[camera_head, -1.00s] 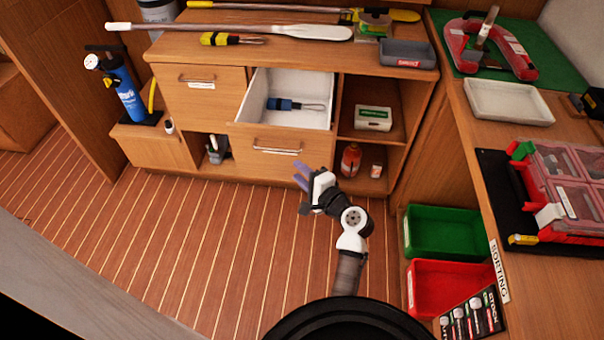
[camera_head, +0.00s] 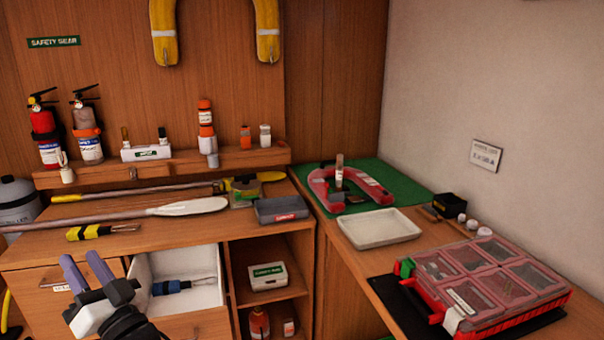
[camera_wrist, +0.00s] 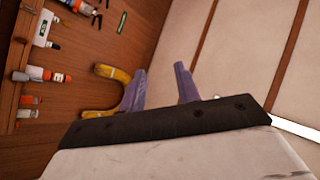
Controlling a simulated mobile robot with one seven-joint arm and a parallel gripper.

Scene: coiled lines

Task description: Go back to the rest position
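My gripper (camera_head: 86,270) is in the lower left of the head view, raised in front of the cabinet and the open drawer. Its two purple fingers stand apart with nothing between them. In the wrist view the gripper (camera_wrist: 158,88) is also open and empty, and points up toward the wall and ceiling. The open white drawer (camera_head: 207,297) holds a blue-handled tool (camera_head: 183,285) and is just right of my gripper.
The cabinet top carries a paddle (camera_head: 190,207), a yellow-black tool (camera_head: 95,231) and a grey bin (camera_head: 281,209). On the right bench are a white tray (camera_head: 380,229) and a red organizer case (camera_head: 490,280). A shelf with fire extinguishers (camera_head: 45,135) runs behind.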

